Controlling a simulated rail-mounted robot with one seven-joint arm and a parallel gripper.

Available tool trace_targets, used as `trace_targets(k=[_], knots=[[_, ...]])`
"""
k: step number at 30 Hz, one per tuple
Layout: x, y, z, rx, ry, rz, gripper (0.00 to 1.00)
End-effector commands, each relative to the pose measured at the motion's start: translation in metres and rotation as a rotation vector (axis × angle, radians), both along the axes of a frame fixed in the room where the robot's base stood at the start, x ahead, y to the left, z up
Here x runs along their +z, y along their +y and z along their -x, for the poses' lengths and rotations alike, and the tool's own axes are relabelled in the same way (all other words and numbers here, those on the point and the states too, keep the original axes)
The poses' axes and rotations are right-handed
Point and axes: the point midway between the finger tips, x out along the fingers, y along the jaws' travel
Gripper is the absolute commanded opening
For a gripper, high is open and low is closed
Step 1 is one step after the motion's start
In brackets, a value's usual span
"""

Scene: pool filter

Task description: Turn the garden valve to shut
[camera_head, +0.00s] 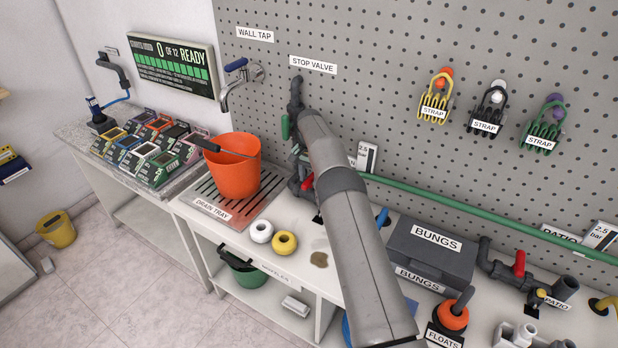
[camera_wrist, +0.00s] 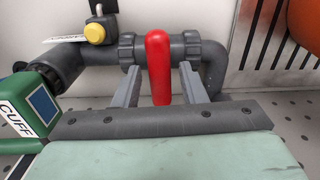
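In the wrist view a red lever handle (camera_wrist: 158,68) sits on a grey pipe valve (camera_wrist: 190,55). The lever stands up-and-down in the picture, across the sideways pipe. My gripper (camera_wrist: 156,85) is open, with one finger on each side of the lever and a visible gap on both sides. A white tag (camera_wrist: 66,17) by the valve's yellow knob (camera_wrist: 95,33) is too small and turned to read surely. In the head view my arm covers most of this spot; a bit of red and dark pipe (camera_head: 307,183) shows beside it, and my fingers cannot be made out.
A box marked CUFF (camera_wrist: 38,105) is close at the left in the wrist view. An orange bucket (camera_head: 238,168) stands on the drain tray (camera_head: 200,207), left of my arm. The BUNGS box (camera_head: 430,250) and a PATIO valve with red lever (camera_head: 519,263) are to the right.

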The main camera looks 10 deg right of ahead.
Motion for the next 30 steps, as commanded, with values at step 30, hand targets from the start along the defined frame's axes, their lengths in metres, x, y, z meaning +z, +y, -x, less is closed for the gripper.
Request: trace_targets(k=[30], knots=[[0.06, 0.0, 0.0, 0.003, 0.001, 0.001, 0.38]])
